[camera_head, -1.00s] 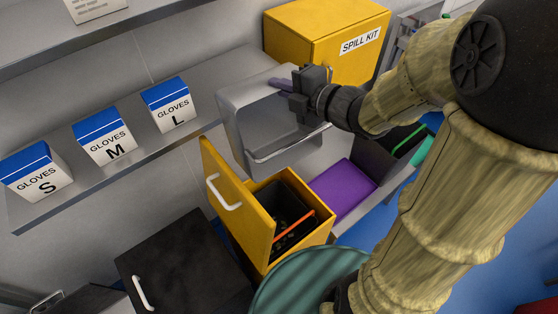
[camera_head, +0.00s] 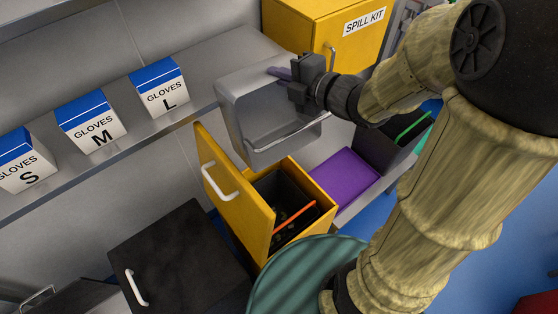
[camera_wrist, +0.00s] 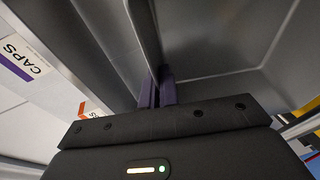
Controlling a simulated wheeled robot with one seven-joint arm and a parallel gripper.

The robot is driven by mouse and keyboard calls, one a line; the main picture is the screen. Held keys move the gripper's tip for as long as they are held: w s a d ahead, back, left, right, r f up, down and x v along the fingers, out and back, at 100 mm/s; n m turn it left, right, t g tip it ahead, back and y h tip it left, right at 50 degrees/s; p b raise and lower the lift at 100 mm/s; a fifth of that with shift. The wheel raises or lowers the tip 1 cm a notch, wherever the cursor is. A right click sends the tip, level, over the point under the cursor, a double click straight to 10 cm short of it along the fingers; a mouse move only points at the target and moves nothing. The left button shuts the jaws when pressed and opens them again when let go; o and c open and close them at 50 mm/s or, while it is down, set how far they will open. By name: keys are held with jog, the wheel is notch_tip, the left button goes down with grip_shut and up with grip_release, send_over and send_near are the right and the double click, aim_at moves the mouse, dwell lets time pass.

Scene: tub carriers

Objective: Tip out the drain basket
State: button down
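The drain basket is a grey tub (camera_head: 236,115) with a wire bail handle. It is held tilted on its side in the air, above and behind the yellow bin (camera_head: 256,222). My gripper (camera_head: 284,73) is shut on its upper wall, with purple fingers pinching the wall. In the wrist view the fingers (camera_wrist: 157,88) straddle the wall, and the grey interior (camera_wrist: 215,45) looks bare where it shows. The yellow bin's lid stands open. Its dark inside holds small bits and an orange strip, partly hidden by the lid.
A closed black bin (camera_head: 180,262) stands left of the yellow one. A purple bin lid (camera_head: 344,176) lies to the right. Glove boxes (camera_head: 92,122) line the steel shelf, and a yellow spill kit cabinet (camera_head: 310,28) is behind my arm. A round teal lid (camera_head: 300,278) is in front.

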notch_tip(320, 180, down, 29)
jog(key=b, duration=2.8)
jog(key=shift+f, duration=0.15)
jog(key=shift+w+a+r+p, duration=0.1)
jog(key=shift+r+p, duration=0.1)
jog(key=shift+p, duration=0.15)
jog(key=w+a+m+g+h+p, duration=0.1)
jog(key=w+a+g+h+p, duration=0.2)
jog(key=p, duration=1.8)
jog(key=w+f+g+h, duration=0.1)
jog(key=w+g, duration=0.2)
jog(key=shift+a+p, duration=0.25)
jog(key=shift+p, duration=0.05)
jog(key=shift+w+a+p, duration=0.1)
jog(key=shift+w+p, duration=0.1)
jog(key=shift+p, duration=0.6)
jog(key=g+h+p, duration=0.1)
jog(key=p, duration=0.5)
jog(key=w+a+f+g+p, duration=0.1)
jog(key=p, duration=0.5)
jog(key=shift+w+f+m+h, duration=0.25)
jog(key=shift+w+m+h, duration=0.05)
jog(key=shift+h, duration=0.1)
